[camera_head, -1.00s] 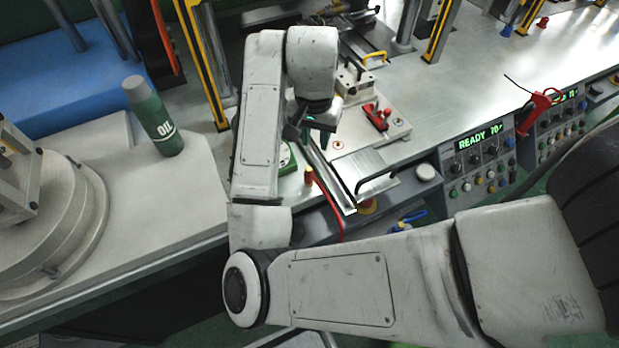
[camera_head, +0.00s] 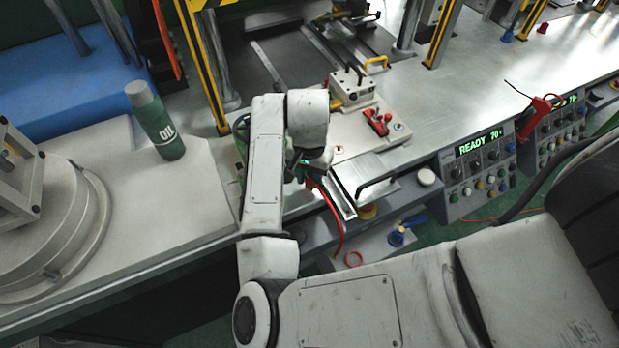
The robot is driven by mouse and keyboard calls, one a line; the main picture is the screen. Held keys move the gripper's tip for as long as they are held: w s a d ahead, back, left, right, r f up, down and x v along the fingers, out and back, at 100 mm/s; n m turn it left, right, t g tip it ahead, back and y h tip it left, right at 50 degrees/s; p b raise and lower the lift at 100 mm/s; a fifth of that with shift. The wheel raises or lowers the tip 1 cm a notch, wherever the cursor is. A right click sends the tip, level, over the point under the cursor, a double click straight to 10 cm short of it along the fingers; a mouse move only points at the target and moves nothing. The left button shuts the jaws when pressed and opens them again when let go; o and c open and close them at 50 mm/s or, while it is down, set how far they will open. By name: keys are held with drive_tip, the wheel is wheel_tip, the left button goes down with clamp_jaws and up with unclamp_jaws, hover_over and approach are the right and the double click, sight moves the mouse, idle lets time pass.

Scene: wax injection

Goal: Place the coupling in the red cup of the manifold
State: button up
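My gripper (camera_head: 303,172) points down at the front edge of the bench. Its fingers are small, dark and partly hidden by my wrist, so I cannot tell their opening. The top of a red hose (camera_head: 328,205) shows beside the fingers and curves down off the bench front. I cannot pick out the coupling for certain; the small tan and red piece seen earlier at the hose's top is now hidden by my gripper. Below the bench front, a pale panel (camera_head: 375,247) carries a red ring (camera_head: 353,259), possibly the manifold's red cup, and a blue fitting (camera_head: 396,238).
A green oil bottle (camera_head: 158,122) stands at the left. A metal plate with a black handle (camera_head: 372,182), a block with red knobs (camera_head: 377,121) and a control box (camera_head: 478,155) lie to the right. Yellow-edged posts (camera_head: 205,65) rise behind.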

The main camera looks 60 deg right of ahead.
drive_tip(key=shift+f, duration=0.7)
drive_tip(key=shift+c, duration=0.4)
clamp_jaws()
drive_tip(key=shift+r, duration=0.15)
